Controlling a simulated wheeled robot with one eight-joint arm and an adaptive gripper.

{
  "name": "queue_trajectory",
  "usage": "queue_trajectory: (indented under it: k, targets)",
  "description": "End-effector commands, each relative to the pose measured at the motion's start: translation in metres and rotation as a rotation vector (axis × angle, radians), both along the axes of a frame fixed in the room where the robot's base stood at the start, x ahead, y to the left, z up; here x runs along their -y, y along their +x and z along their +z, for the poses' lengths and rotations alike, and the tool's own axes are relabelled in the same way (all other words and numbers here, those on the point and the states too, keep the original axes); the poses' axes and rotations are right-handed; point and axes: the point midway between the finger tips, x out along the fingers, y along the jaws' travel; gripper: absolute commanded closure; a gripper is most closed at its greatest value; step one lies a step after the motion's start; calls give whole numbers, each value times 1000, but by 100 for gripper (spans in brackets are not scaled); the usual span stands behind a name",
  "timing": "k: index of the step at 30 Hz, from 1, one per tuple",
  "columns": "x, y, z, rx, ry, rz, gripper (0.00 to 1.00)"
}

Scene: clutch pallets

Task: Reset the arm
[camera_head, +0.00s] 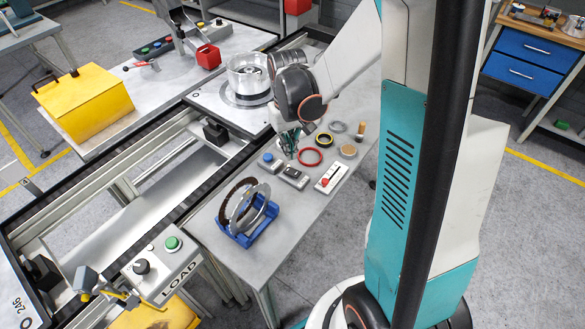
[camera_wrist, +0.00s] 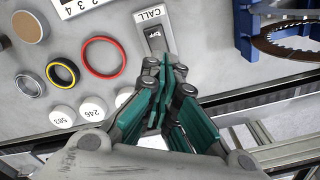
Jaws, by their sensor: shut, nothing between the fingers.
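My gripper (camera_wrist: 160,95) is shut and empty, with its teal-padded fingers together. In the wrist view its tips are beside a grey switch box (camera_wrist: 153,38) marked CALL; I cannot tell whether they touch it. In the head view my gripper (camera_head: 287,152) hangs over the back of the grey side table (camera_head: 228,198), near the small parts, partly hidden by my own arm. My arm reaches out from the column on the right and bends down at the wrist.
A blue rack (camera_head: 240,235) with clutch discs stands at the table's near end. A red ring (camera_head: 310,156), a yellow-black ring (camera_head: 324,140) and control boxes lie around my gripper. A clear-walled drum (camera_head: 248,75) stands behind. A LOAD button box (camera_head: 160,264) is at front left.

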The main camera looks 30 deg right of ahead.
Motion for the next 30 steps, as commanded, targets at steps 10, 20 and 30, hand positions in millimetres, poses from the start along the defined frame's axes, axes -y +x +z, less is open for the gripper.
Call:
queue_trajectory:
  k: [10, 20, 30]
  targets:
    - [0, 0, 4, 0, 0, 0, 100]
    - [-2, -1, 9, 12, -3, 7, 100]
    - [-27, -11, 60, 153, -32, 88, 100]
